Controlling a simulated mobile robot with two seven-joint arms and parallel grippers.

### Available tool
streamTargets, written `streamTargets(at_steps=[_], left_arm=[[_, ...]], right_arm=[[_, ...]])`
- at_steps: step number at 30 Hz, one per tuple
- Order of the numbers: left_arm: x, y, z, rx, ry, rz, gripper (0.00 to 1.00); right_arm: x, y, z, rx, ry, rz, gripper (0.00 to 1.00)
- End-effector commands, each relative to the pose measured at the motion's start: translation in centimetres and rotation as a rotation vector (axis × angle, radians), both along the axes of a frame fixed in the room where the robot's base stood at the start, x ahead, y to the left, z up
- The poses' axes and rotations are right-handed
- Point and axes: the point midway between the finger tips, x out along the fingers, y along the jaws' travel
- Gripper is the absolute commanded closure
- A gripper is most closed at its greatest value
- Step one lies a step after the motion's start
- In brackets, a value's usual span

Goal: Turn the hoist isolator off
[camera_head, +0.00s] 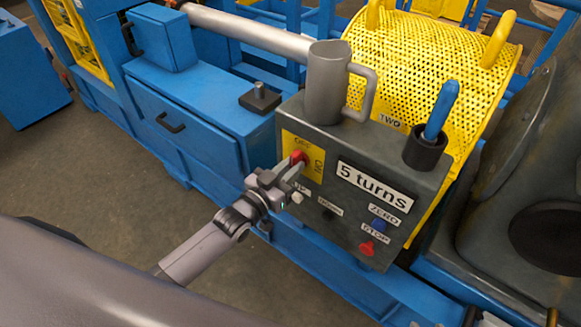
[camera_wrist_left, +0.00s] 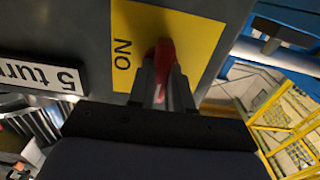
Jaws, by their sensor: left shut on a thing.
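The isolator is a red handle (camera_head: 298,157) on a yellow plate (camera_head: 311,145) at the left of the grey control box's front. The plate reads OFF at the top and ON at the right. My left gripper (camera_head: 292,167) is shut on the red handle, coming from the front left. In the left wrist view the red handle (camera_wrist_left: 165,60) sits between the fingers, with the word ON to its left; the fingers hide part of it. OFF does not show in that view. My right gripper is in neither view.
The control box (camera_head: 350,150) carries a "5 turns" sign (camera_head: 374,188), a blue button (camera_head: 378,224) and a red STOP knob (camera_head: 367,248). A grey mug (camera_head: 327,80) and a cup with a blue handle (camera_head: 426,150) stand on top. A yellow perforated guard (camera_head: 420,60) is behind.

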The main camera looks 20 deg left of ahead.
Motion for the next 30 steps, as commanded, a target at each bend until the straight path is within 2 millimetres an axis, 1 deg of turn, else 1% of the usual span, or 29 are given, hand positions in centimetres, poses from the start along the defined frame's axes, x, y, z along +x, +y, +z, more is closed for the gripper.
streamTargets(at_steps=[1, 2, 3, 4, 12, 16, 20, 27, 30], left_arm=[[0.2, -0.1, 0.5, -0.009, -0.008, 0.000, 1.00], [0.2, -0.1, 0.5, -0.009, -0.008, 0.000, 0.78], [0.2, -0.1, 0.5, -0.009, -0.008, 0.000, 0.65], [0.2, -0.1, 0.5, -0.009, -0.007, 0.000, 0.55], [0.1, 0.0, 0.2, -0.004, -0.003, 0.000, 0.55], [-0.4, 0.2, 0.1, -0.003, -0.001, 0.000, 0.55], [-1.9, 0.7, 0.1, -0.002, 0.000, 0.001, 0.55], [-5.0, 1.8, 0.2, -0.004, -0.002, 0.000, 0.55], [-5.8, 2.1, 0.2, -0.005, -0.004, 0.000, 0.55]], right_arm=[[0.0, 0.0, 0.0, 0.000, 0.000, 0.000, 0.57], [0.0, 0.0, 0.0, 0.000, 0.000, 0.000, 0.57], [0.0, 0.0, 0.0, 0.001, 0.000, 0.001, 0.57], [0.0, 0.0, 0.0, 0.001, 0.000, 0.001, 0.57], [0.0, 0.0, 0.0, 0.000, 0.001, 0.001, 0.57], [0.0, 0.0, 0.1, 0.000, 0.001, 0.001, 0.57], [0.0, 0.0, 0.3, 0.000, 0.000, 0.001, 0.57], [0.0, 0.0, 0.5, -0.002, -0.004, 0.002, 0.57], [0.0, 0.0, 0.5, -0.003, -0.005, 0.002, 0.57]])
